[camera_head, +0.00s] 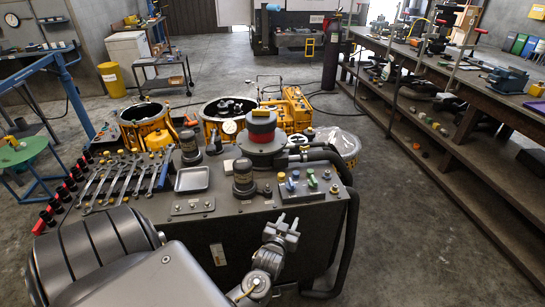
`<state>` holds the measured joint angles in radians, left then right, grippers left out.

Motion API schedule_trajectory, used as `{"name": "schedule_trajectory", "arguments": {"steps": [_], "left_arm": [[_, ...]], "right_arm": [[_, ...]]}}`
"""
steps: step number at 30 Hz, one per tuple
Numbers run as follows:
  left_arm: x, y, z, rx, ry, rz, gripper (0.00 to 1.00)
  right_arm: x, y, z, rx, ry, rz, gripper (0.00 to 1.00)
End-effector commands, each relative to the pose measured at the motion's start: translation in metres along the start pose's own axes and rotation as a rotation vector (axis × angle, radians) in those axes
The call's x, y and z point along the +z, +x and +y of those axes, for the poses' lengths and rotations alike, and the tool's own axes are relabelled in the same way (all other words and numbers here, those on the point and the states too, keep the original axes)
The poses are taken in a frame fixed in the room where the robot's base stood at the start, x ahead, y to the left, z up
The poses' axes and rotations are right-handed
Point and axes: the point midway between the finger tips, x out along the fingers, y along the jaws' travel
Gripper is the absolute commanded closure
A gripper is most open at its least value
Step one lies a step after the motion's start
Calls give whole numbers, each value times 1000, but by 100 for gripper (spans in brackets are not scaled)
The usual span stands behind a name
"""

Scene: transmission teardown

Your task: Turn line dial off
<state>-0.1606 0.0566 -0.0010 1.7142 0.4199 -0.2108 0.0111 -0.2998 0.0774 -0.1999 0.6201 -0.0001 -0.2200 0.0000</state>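A dark workbench unit (230,232) stands in front of me. On its right end is a small control panel (308,188) with several coloured knobs: blue (290,184), green (312,181) and yellow ones. A large round red-and-grey dial-like part (262,130) with a yellow piece on top stands at the back of the bench. I cannot tell from any label which is the line dial. My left gripper (284,226) is in front of the bench, below the panel and apart from the knobs. Its finger gap is too small to judge. My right gripper is out of view.
Wrenches (125,180), a small square tray (192,179) and dark cylinders (244,178) crowd the bench top. Black hoses (350,230) run down its right side. A long shelf bench (450,150) stands at the right. The floor (405,235) between is clear.

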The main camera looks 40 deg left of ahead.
Motion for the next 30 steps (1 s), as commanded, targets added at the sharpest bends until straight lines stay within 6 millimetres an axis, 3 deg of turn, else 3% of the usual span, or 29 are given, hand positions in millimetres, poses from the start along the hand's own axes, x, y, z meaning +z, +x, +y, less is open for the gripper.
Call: {"name": "schedule_trajectory", "arguments": {"steps": [1, 21, 30], "left_arm": [[14, -1, 0, 18, 13, -26, 66], [153, -27, -5, 196, 130, -308, 66], [195, -42, -12, 240, 166, -404, 66]], "right_arm": [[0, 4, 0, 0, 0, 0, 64], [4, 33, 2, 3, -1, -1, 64], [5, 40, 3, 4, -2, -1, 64]]}}
